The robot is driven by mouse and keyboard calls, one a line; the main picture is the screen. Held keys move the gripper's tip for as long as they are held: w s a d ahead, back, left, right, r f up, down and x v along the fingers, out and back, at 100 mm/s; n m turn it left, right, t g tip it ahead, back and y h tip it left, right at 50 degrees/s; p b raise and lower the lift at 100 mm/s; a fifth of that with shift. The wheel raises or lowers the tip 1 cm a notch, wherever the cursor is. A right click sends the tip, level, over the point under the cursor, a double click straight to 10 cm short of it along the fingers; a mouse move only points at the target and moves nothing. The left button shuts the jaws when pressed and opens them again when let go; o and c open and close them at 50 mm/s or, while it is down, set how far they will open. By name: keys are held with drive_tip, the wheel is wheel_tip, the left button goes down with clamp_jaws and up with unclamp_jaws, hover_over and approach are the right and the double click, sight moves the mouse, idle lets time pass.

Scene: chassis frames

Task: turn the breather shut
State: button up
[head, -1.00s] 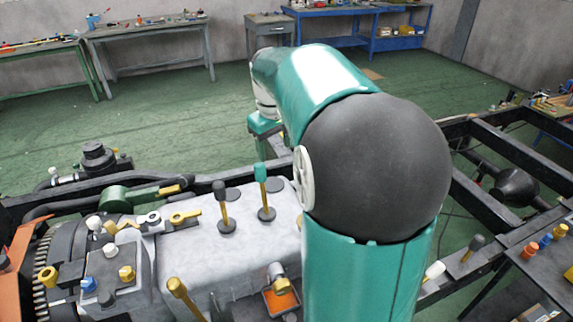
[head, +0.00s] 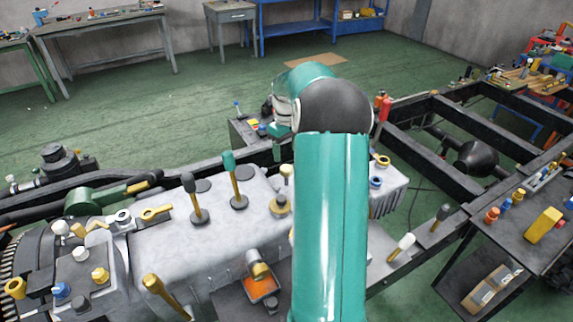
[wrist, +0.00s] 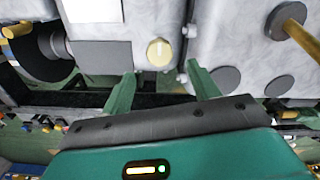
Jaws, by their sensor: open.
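A round yellow knob (wrist: 158,52) with a pale mark on its face shows in the wrist view, on the grey housing just beyond my fingertips. I take it to be the breather, though no label shows. My gripper (wrist: 163,82) is open, with its two green fingers spread below the knob on either side, apart from it and empty. In the head view a pale-yellow-topped fitting (head: 285,172) stands on the housing (head: 170,245) beside my arm; it may be the same part. My arm hides most of the gripper in the head view.
Black chassis rails (head: 455,140) lie to the right. Open green floor lies beyond.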

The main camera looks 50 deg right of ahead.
sight(286, 168)
wheel_tip(286, 168, down, 6)
drive_tip(key=shift+f, duration=0.25)
drive_tip(key=c, duration=1)
drive_tip(key=shift+o, duration=0.2)
